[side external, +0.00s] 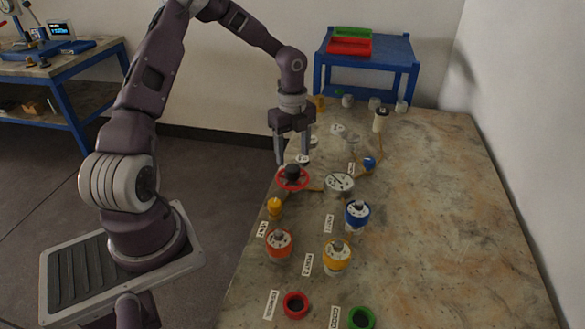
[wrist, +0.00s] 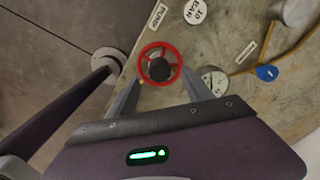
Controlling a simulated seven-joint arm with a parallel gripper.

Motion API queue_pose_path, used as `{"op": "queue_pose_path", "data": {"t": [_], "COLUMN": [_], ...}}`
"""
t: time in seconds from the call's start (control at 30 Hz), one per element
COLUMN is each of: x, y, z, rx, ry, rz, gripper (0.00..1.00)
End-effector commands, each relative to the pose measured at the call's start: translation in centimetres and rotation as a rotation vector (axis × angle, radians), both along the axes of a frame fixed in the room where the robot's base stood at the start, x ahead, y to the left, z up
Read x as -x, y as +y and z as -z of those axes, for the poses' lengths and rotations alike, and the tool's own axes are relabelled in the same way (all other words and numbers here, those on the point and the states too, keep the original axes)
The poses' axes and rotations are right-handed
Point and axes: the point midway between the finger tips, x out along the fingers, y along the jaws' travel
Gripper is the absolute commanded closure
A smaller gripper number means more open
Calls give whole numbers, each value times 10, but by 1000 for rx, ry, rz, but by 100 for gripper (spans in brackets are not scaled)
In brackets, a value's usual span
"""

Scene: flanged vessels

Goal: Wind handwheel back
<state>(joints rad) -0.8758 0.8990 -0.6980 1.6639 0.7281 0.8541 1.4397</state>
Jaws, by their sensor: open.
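The handwheel is a red spoked ring with a dark hub, near the left edge of the stone-look table; its rim (side external: 280,183) shows in the side view. In the wrist view the red handwheel (wrist: 145,56) lies just beyond and between the fingertips. My gripper (side external: 292,163) points down above the handwheel with its fingers apart. In the wrist view my gripper (wrist: 162,86) is open and holds nothing. I cannot tell whether a fingertip touches the rim.
A round gauge (side external: 339,184) stands right of the handwheel. A yellow-topped part (side external: 274,207) and orange (side external: 279,243), blue (side external: 357,215) and yellow (side external: 337,256) vessels stand nearer the front. A blue-handled valve (side external: 369,163) sits behind. The table's right side is clear.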

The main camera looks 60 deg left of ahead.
Motion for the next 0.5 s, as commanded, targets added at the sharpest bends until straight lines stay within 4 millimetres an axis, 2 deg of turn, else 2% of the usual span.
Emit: {"op": "queue_pose_path", "data": {"t": [0.1, 0.23, 0.33, 0.5], "x": [1, 1, 1, 1], "y": [-1, -1, -1, -1], "z": [24, 47, 56, 59], "rx": [2, 1, 0, -1], "ry": [3, 2, 2, 1], "rz": [1, -1, -1, -3], "gripper": [41, 41, 41, 41]}}
